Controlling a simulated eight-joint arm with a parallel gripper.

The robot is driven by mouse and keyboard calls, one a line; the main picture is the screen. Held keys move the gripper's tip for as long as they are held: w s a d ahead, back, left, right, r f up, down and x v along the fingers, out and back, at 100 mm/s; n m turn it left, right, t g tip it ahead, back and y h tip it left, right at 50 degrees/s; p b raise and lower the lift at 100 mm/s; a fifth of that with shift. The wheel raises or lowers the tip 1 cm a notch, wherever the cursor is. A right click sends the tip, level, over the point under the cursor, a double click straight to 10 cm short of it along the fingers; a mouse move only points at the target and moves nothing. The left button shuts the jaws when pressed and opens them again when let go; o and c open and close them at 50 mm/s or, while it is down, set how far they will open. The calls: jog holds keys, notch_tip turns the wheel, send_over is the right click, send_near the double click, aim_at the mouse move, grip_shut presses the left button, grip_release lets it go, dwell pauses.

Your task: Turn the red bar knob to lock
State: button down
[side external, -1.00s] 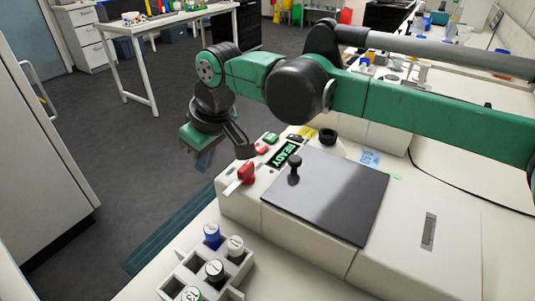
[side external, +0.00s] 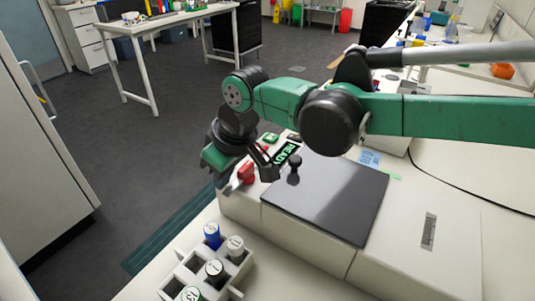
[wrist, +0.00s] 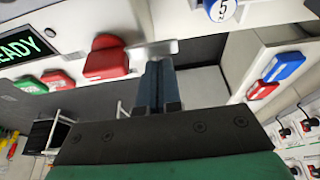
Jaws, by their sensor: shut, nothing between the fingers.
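The red bar knob (side external: 246,173) stands on the front left part of the white shaker's top, beside the READY display (side external: 285,153). It also shows in the wrist view (wrist: 105,58), left of my fingers. My gripper (side external: 269,174) is shut and empty. In the side view its fingertips appear just right of the knob, low over the panel. In the wrist view the closed fingers (wrist: 158,65) point at a pale plate (wrist: 152,49) beside the knob. I cannot tell whether they touch the knob.
The dark lid (side external: 325,195) with a black knob (side external: 295,162) covers the shaker's middle. A green button (side external: 271,137) and a red button (wrist: 58,79) are close by. A grey rack (side external: 227,283) with capped bottles stands in front. The floor at left is open.

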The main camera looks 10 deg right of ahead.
aim_at(251, 197)
jog(key=shift+s+d+n+y, duration=0.15)
jog(key=shift+s+n+y, duration=0.15)
jog(key=shift+n, duration=0.8)
jog(key=shift+s+d+n+g, duration=0.2)
jog(key=shift+n+g, duration=0.3)
jog(key=shift+n, duration=0.3)
jog(key=n, duration=0.1)
jog(key=d+n+g, duration=0.1)
jog(key=n, duration=0.1)
jog(key=shift+s+n+y, duration=0.3)
jog(key=shift+s, duration=0.1)
jog(key=n, duration=0.1)
jog(key=d+n+g, duration=0.1)
jog(key=n, duration=0.2)
jog(key=shift+s+d+n+g, duration=0.25)
jog(key=shift+d+n+g, duration=0.05)
jog(key=shift+d, duration=0.3)
